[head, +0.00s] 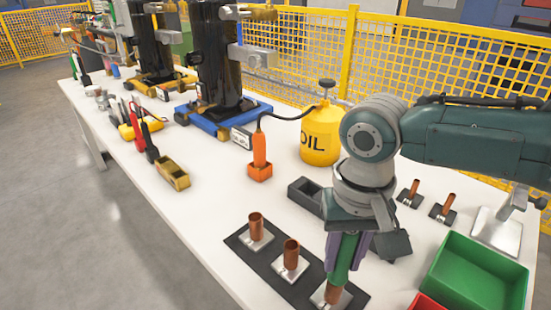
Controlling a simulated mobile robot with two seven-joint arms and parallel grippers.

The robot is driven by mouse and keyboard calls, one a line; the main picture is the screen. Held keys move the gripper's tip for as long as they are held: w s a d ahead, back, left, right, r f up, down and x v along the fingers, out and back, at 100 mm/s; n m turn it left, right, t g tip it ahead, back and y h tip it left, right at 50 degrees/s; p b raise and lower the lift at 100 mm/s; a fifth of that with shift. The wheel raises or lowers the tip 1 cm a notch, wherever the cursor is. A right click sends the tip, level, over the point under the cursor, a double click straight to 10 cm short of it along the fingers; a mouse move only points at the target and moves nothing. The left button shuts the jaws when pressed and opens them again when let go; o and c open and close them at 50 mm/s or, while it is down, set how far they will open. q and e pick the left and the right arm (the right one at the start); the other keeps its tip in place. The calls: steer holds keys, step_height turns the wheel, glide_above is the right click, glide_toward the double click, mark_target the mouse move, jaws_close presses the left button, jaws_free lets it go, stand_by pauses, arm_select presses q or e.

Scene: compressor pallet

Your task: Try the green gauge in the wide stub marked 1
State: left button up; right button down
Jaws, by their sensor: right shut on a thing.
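My right gripper (347,256) is shut on the green gauge (342,268) and holds it almost upright, pointing down. The gauge's lower end is at the top of the nearest copper stub (333,294) on the black strip (293,285). I cannot tell whether it is inside the stub, on its rim or just above. Two more wide copper stubs stand on the strip, one in the middle (291,253) and one at the far end (256,227). Their number marks are not readable. My left gripper is not in view.
Two thinner copper stubs (409,192) (445,207) stand right of my wrist. A green bin (476,272) and a red bin (427,303) are at front right. A black tray (304,194), orange bottle (260,158) and yellow oil can (320,135) stand behind. The white table (205,215) is clear left of the strip.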

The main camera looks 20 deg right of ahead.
steer(key=shift+f, duration=0.3)
stand_by(0.7)
steer(key=shift+d+f, duration=0.1)
stand_by(1.0)
steer(key=shift+r+p, duration=1.1)
steer(key=shift+p, duration=0.3)
steer(key=shift+r+p, duration=2.05)
steer(key=shift+p, duration=0.3)
